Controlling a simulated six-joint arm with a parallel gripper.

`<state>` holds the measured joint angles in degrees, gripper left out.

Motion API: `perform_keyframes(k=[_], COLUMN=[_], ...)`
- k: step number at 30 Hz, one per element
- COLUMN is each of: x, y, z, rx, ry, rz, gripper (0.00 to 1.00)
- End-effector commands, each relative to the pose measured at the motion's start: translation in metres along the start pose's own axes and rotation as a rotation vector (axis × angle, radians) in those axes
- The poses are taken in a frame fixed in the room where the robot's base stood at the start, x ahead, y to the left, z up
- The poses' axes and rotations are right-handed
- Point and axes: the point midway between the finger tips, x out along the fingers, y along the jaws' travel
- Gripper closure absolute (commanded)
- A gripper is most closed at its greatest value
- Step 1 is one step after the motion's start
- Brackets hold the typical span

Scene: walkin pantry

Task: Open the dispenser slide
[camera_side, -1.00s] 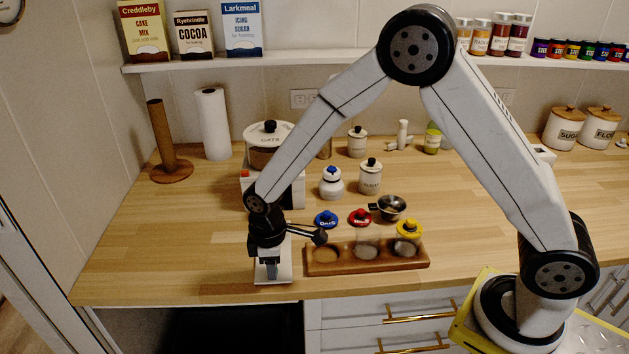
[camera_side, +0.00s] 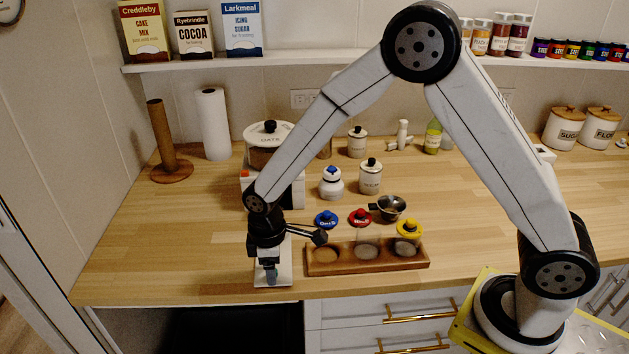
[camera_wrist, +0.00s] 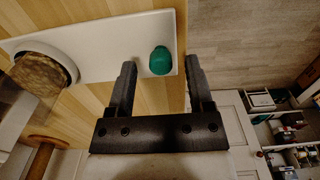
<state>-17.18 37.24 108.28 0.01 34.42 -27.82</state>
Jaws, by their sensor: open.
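The dispenser has a clear hopper (camera_side: 262,157) with a white lid marked as oats, on a white body (camera_side: 291,191) at the back left of the counter. In the wrist view its white base plate (camera_wrist: 110,42) runs along the counter, with a brown-filled round opening (camera_wrist: 40,73) at the left. A teal knob (camera_wrist: 160,60) stands at the plate's right end. My gripper (camera_wrist: 161,68) is open, one finger on each side of the knob, with gaps visible. In the side view my gripper (camera_side: 270,275) is low over the plate's front end and hides most of the knob.
A wooden rack (camera_side: 340,267) with several round wells is close to the right of my gripper. Blue (camera_side: 326,219), red (camera_side: 359,217) and yellow lids (camera_side: 409,229) are near it. The counter's front edge is just below the plate. Bare counter lies to the left.

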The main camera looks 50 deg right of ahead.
Motion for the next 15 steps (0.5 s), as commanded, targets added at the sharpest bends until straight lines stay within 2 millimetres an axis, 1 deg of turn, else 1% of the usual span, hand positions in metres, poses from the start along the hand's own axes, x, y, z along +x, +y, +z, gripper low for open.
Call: perform_keyframes(k=[5,15], x=[-0.015,-0.056], y=[0.0,0.0], z=[0.0,-0.001], rx=[0.0,0.0], ry=[0.003,0.005], rz=[0.001,0.002], gripper=[0.33,0.33])
